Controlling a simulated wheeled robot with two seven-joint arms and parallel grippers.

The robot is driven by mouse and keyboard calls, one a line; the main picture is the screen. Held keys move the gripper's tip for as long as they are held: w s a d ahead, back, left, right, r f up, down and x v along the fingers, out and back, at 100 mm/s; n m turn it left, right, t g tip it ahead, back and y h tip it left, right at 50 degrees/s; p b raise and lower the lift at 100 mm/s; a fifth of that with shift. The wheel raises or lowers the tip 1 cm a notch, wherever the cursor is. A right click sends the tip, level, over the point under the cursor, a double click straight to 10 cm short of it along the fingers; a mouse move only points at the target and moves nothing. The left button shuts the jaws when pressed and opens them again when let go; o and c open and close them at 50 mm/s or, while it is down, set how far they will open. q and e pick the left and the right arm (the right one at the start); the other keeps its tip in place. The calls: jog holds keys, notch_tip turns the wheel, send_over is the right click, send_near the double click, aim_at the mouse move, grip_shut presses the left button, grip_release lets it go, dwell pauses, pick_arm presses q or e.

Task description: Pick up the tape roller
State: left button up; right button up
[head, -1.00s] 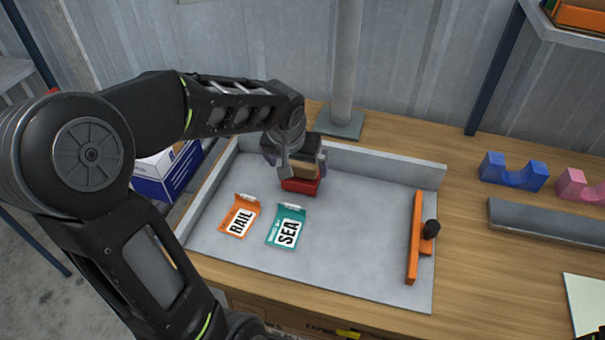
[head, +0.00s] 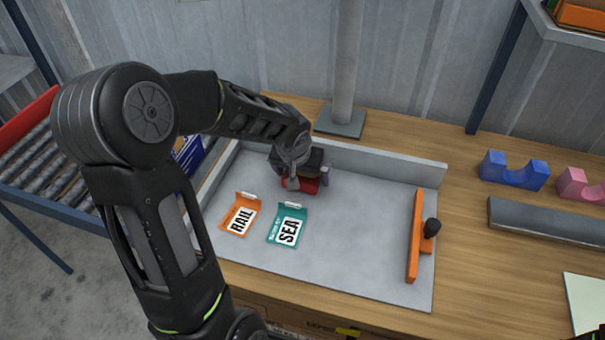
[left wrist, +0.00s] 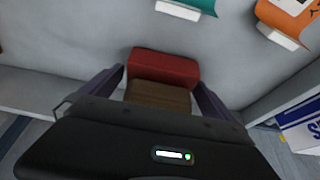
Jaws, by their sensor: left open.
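The tape roller (head: 300,186) shows as a red block with a brown part, on the grey mat near its back wall. The left wrist view shows its red end (left wrist: 163,68) and brown part (left wrist: 158,96) more clearly. My left gripper (head: 309,181) is open just above and around it, with one finger on each side. In the left wrist view the fingers (left wrist: 160,80) flank the brown part, with the red end beyond. The gripper body hides the near end, and I cannot tell whether the fingers touch it.
The grey mat (head: 350,260) has raised walls at the back and left. An orange RAIL card (head: 240,215) and a teal SEA card (head: 287,228) lie in front. An orange bar with a black knob (head: 414,240) lies right. A post (head: 346,70) stands behind.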

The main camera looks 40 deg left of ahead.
pick_arm(q)
jog(key=shift+w+f, duration=0.1)
jog(key=shift+f, duration=0.15)
dwell(0.4)
jog(key=c, duration=1.6)
